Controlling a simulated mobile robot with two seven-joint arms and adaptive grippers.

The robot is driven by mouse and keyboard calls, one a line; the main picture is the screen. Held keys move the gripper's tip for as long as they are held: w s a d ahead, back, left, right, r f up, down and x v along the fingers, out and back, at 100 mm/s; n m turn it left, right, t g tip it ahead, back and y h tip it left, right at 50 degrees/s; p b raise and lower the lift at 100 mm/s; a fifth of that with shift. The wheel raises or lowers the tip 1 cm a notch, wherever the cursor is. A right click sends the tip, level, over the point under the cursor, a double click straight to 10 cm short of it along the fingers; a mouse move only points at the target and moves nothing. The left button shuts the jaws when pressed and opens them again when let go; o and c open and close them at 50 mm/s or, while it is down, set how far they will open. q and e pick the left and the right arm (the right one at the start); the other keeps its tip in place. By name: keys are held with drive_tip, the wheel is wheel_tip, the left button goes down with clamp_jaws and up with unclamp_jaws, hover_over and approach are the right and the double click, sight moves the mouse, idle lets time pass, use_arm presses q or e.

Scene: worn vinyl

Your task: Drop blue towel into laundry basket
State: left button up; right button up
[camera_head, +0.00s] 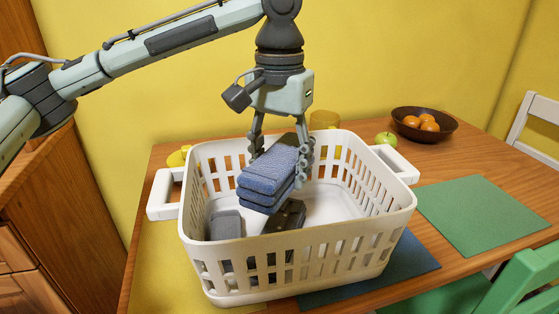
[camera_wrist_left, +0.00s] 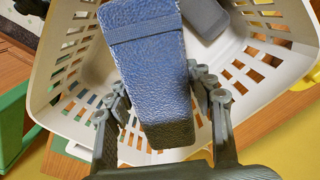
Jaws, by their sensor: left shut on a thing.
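The blue towel (camera_head: 268,176) is a folded, layered bundle. My left gripper (camera_head: 281,152) is shut on it from above, with a finger on each side. The towel is over the opening of the white laundry basket (camera_head: 315,243), roughly at rim height or a little inside it; I cannot tell exactly. In the left wrist view the towel (camera_wrist_left: 153,75) sits between the fingers of the left gripper (camera_wrist_left: 160,105), with the white basket (camera_wrist_left: 65,65) behind and below. My right gripper is not in view.
Inside the basket lie a grey item (camera_head: 226,224) and a dark item (camera_head: 287,215). The basket stands on a wooden table (camera_head: 480,165). A bowl of oranges (camera_head: 424,124), a green apple (camera_head: 386,139) and a green mat (camera_head: 480,214) are to the right. A green chair (camera_head: 525,285) is at front right.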

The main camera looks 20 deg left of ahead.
sight(280, 155)
use_arm(q)
drive_tip(key=o, duration=1.3)
drive_tip(key=shift+o, duration=0.2)
wheel_tip(280, 155, up, 12)
drive_tip(key=shift+r, duration=0.1)
wheel_tip(280, 155, down, 13)
drive_tip(key=shift+r, duration=2.7)
